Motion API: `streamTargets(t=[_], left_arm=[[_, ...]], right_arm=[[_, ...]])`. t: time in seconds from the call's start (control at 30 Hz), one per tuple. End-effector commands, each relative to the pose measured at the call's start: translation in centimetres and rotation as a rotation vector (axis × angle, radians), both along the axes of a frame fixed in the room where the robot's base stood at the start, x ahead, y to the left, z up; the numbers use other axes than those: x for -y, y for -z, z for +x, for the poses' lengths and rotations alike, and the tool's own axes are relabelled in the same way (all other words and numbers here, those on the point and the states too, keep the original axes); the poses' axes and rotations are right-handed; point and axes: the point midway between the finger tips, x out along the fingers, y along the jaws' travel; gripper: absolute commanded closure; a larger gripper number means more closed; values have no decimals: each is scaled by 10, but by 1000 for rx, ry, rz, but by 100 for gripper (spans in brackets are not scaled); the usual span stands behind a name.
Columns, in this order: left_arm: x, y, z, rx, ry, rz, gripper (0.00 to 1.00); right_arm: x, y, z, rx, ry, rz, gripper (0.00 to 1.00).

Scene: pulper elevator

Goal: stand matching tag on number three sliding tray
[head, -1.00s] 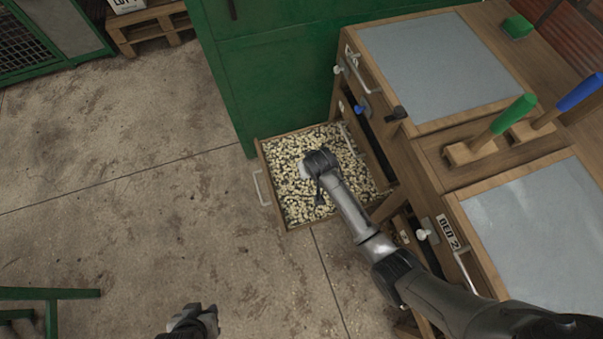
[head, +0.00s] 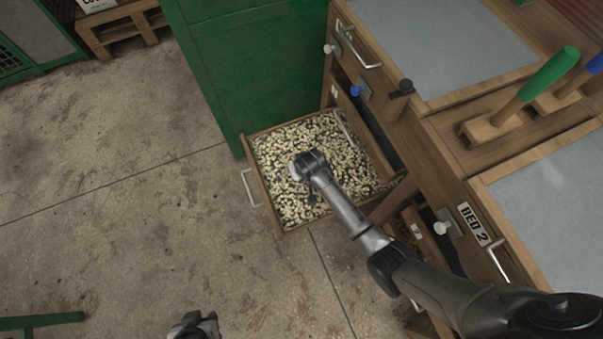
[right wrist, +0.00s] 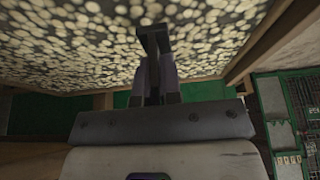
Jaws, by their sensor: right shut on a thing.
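A wooden sliding tray (head: 263,186) full of pale and dark beans is pulled out beside the wooden bench; I see no number on it. My right gripper (head: 312,196) is over the beans at the middle of the tray. In the right wrist view its fingers (right wrist: 155,62) are shut on a small dark piece (right wrist: 154,38), with the beans and tray rim (right wrist: 262,42) behind. I cannot read any marking on this piece or tell whether it touches the beans. My left gripper (head: 196,326) is over bare floor at the bottom edge, partly cut off.
The bench has grey tops (head: 430,45), drawer handles, white knobs, a blue knob (head: 356,91) and a "BED 2" label (head: 474,224). A green cabinet (head: 255,60) stands behind the tray.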

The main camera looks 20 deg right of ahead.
Motion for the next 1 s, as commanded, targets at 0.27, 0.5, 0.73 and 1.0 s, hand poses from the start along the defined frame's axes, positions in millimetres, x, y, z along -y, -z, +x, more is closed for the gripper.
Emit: streamTargets(t=[0.27, 0.5, 0.73, 1.0], left_arm=[[-1, 22, 0, 1, 3, 4, 64], [0, 21, 1, 0, 0, 1, 64], [2, 21, 1, 1, -6, -8, 64], [3, 21, 1, 1, -6, -10, 64]], right_arm=[[0, 35, 0, 0, 0, 0, 100], [0, 34, 0, 1, 0, 0, 100], [0, 38, 0, 0, 0, 0, 93], [0, 38, 0, 0, 0, 0, 69]])
